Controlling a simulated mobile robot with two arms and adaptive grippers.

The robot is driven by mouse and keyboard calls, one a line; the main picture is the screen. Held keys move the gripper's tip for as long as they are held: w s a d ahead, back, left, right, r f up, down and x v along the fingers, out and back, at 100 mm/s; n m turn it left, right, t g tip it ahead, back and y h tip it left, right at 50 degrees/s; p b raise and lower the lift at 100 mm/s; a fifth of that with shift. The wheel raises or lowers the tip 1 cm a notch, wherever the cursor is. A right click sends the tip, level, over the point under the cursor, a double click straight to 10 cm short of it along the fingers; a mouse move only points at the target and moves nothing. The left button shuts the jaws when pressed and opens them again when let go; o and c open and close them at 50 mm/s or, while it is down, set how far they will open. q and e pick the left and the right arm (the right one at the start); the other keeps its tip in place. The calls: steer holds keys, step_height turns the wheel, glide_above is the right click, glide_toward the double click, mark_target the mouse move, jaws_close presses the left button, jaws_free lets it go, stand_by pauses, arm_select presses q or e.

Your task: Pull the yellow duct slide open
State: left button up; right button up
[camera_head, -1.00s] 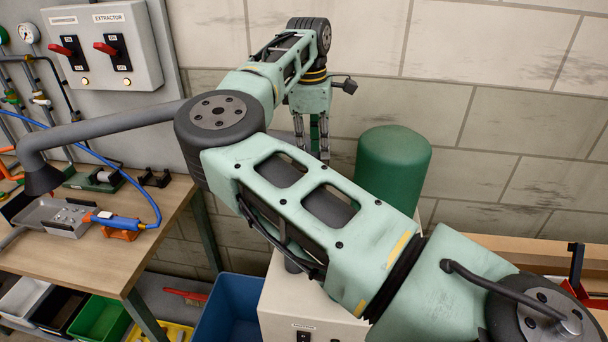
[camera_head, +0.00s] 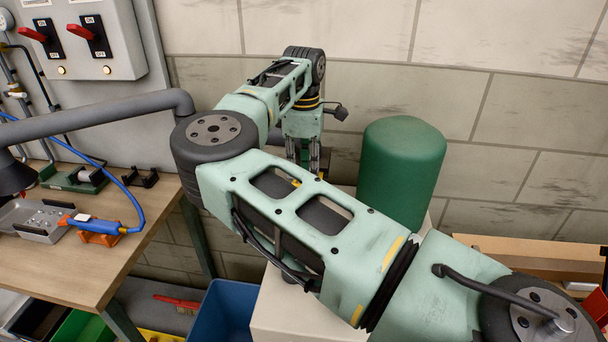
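A small yellow patch (camera_head: 296,183) shows through the opening in my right arm, below the gripper; it may be part of the yellow duct slide, but the rest is hidden. A grey duct pipe (camera_head: 100,117) comes in from the left and bends down behind my arm. Another grey piece of pipe (camera_head: 343,138) shows behind the gripper. My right gripper (camera_head: 304,154) points down, left of the green cylinder. Its two fingers show side by side, but their tips are hidden behind my arm, so I cannot see whether they hold anything. My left gripper is not in view.
The green cylinder (camera_head: 402,175) stands on a pale cabinet (camera_head: 280,310). A workbench (camera_head: 105,265) with a metal fixture and a blue-orange tool (camera_head: 105,223) is at left. A blue bin (camera_head: 222,315) is below. The wall is close behind the gripper.

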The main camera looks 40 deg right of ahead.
steer(key=shift+w+d+f+p, duration=0.1)
steer(key=shift+f+p, duration=0.2)
steer(key=shift+f, duration=1.5)
steer(key=shift+c, duration=0.2)
jaws_close()
